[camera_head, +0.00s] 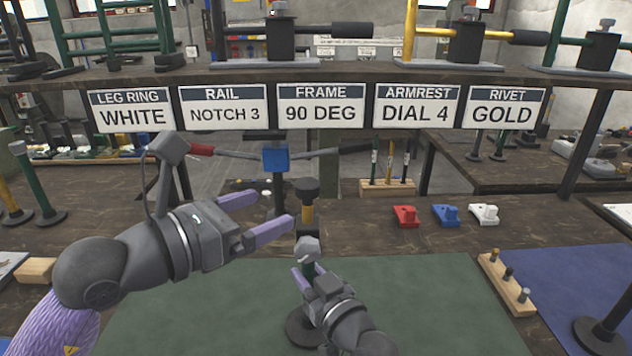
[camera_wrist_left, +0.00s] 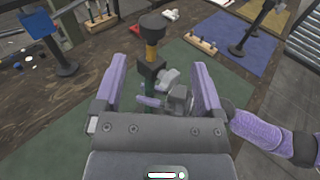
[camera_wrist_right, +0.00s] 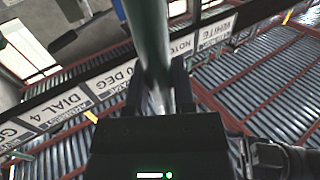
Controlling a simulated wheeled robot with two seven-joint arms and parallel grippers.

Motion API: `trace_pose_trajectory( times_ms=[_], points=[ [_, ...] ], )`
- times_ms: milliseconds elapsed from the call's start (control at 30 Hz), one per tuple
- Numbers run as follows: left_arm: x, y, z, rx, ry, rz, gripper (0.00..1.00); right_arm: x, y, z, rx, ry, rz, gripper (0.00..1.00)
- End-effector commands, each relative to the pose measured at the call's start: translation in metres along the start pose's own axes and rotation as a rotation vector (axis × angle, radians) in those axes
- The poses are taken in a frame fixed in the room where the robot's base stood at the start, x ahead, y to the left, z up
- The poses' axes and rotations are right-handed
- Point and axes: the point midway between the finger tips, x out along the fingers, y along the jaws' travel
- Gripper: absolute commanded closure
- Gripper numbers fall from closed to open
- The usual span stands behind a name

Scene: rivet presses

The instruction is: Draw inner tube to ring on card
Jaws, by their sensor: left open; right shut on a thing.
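The leg stands upright on a round black base (camera_head: 296,328) on the green mat (camera_head: 430,300). Its green outer tube (camera_wrist_right: 148,35) rises to a dark collar (camera_wrist_left: 150,72). A short yellow inner tube (camera_head: 306,213) shows above, topped by a black cap (camera_head: 306,188). No white ring can be made out. The card (camera_head: 133,111) reads LEG RING WHITE. My right gripper (camera_head: 308,270) is shut on the green tube below a grey knob (camera_head: 308,249). My left gripper (camera_head: 273,208) is open, with its fingers pointing at the leg from the left, apart from it.
A blue block on a stand (camera_head: 276,158) is behind the leg. A wooden block with pegs (camera_head: 505,285) is at the right. Red, blue and white clamps (camera_head: 445,215) lie on the table. A shelf with other cards (camera_head: 320,106) crosses above. The green mat is otherwise clear.

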Motion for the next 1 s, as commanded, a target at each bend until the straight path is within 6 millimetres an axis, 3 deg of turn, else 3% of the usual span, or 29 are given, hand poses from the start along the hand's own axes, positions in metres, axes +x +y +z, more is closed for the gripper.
trace_pose_trajectory(
  times_ms=[100, 200, 633, 800, 1000],
  points=[
    [-0.011, 0.003, -0.004, -0.03, -0.064, 0.043, 0.11, 0.0, 0.0, 0.0, 0.001, -0.001, -0.001, 1.0],
    [-0.009, 0.005, -0.003, -0.037, -0.088, 0.058, 0.11, 0.0, 0.0, 0.0, 0.001, -0.001, -0.001, 1.0],
    [0.09, 0.01, 0.005, -0.038, -0.085, 0.057, 0.11, 0.0, 0.0, 0.0, 0.0, -0.001, -0.001, 1.0],
    [0.105, 0.011, 0.006, -0.037, -0.085, 0.057, 0.11, 0.0, 0.0, 0.0, 0.0, -0.001, -0.001, 1.0],
    [0.106, 0.011, 0.005, -0.036, -0.084, 0.057, 0.11, 0.0, 0.0, 0.0, 0.0, -0.001, -0.001, 1.0]
  ],
)
